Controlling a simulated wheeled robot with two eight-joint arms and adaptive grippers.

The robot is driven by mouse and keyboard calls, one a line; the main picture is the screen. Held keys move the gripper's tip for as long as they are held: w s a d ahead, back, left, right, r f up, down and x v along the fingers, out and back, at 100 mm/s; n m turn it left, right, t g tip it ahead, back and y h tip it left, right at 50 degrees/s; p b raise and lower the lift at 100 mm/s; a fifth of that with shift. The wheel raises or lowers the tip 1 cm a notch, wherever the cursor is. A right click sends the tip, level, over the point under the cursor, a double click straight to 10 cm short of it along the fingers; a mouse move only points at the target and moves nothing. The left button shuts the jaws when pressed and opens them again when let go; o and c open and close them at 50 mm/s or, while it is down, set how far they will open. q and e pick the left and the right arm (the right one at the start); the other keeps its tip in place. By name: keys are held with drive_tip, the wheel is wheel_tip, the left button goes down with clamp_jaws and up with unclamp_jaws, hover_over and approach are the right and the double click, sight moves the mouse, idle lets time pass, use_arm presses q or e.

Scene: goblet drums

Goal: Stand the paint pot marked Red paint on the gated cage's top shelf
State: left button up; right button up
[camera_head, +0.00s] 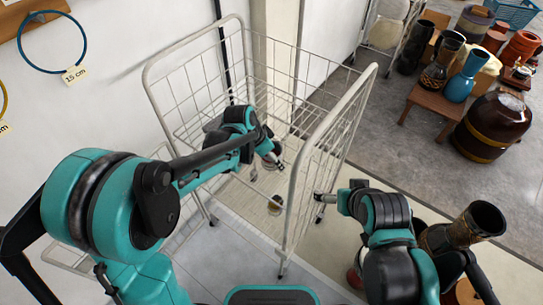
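The gated cage (359,92) is a pale wire-mesh trolley in the middle, with tall side panels and a slatted shelf (240,198) inside. A small pot with a dark brownish top (275,205) stands on that shelf near the right panel. No lettering on it can be read, so I cannot tell whether it is the Red paint pot. My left gripper (267,170) reaches down into the cage, its fingertips apart, behind and above the small pot. What lies under its palm is partly hidden. My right gripper (322,198) is outside the cage, beside the right panel; its fingers are seen edge-on.
A wooden stool (437,108) with vases and a large brown drum (493,125) stand at the right. A dark goblet drum (475,224) is near my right arm. Hoops (52,42) hang on the left wall.

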use_arm(q)
drive_tip(key=shift+r, duration=0.2)
drive_tip(key=p+v, duration=0.4)
drive_tip(key=v, duration=0.8)
drive_tip(key=s+a+r+n+t+y, duration=0.1)
drive_tip(key=s+a+n+t+y, duration=0.2)
drive_tip(key=s+a+n, duration=0.7)
drive_tip(key=s+a+t, duration=0.1)
drive_tip(key=s+a, duration=0.2)
drive_tip(key=s, duration=0.2)
drive_tip(key=shift+s+a+r+n+y, duration=0.3)
drive_tip(key=shift+s+r+n+y, duration=0.05)
drive_tip(key=shift+n+y, duration=0.05)
